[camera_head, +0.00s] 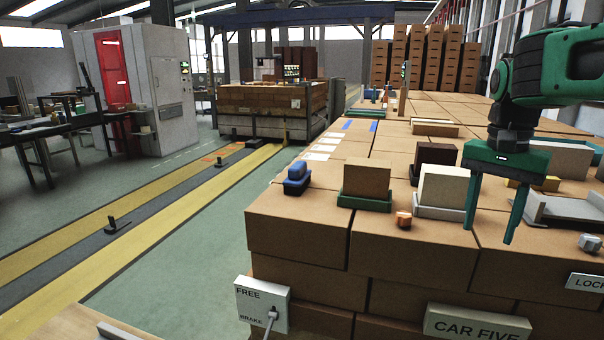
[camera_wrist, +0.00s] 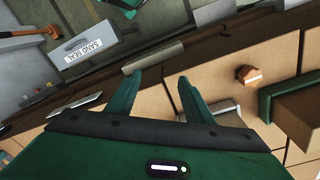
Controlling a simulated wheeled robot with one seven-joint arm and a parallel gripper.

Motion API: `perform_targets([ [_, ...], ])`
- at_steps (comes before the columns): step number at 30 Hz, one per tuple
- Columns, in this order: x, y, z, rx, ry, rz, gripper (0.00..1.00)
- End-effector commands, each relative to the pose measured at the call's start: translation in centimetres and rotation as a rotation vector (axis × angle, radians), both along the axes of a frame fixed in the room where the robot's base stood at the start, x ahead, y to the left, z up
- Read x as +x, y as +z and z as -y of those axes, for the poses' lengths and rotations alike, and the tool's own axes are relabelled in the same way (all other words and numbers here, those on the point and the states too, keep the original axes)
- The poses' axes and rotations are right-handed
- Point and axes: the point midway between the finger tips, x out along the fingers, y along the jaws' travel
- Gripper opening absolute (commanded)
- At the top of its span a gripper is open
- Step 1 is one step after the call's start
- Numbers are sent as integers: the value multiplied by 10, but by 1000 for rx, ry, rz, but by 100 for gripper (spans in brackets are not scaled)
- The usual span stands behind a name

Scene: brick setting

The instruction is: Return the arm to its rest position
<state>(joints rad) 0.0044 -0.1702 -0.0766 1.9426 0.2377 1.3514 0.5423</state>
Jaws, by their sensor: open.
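My green gripper (camera_head: 489,235) hangs from the arm at the right of the head view, fingers pointing down and spread apart. Nothing is between the fingers. It is above the front edge of the brick stack, just right of the white block in its grey tray (camera_head: 440,212). In the wrist view the two fingers (camera_wrist: 157,80) also stand apart and empty, with the stack's edge beyond them. The upper part of my arm runs out of the head view at the right.
A tan block (camera_head: 366,178) stands in a green tray, with a small copper-coloured piece (camera_head: 404,219) nearby. A blue brush-like item (camera_head: 297,175) lies at the left corner. A grey metal tray (camera_head: 565,212) is right of my gripper. A "SAND SEAL" box (camera_wrist: 84,47) shows in the wrist view.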

Motion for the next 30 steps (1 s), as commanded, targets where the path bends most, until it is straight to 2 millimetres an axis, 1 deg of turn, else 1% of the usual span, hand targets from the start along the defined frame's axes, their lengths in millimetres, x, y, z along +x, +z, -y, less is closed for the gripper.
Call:
perform_targets([
  [1, -24, -14, 14, 1, 19, -4, 47],
  [2, -38, -23, 21, 2, 38, -6, 47],
  [3, -55, -36, 29, 3, 64, -7, 47],
  [5, -83, -55, 39, 9, 102, -10, 47],
  [6, -101, -69, 45, 13, 128, -10, 47],
  [8, -127, -87, 50, 19, 164, -10, 47],
  [9, -143, -100, 51, 25, 188, -11, 47],
  [12, -175, -125, 52, 37, 239, -9, 47],
  [13, -182, -131, 51, 40, 251, -8, 47],
  [16, -200, -146, 49, 47, 282, -6, 47],
  [19, -207, -152, 48, 51, 297, -4, 47],
  [30, -207, -152, 48, 51, 297, -4, 47],
])
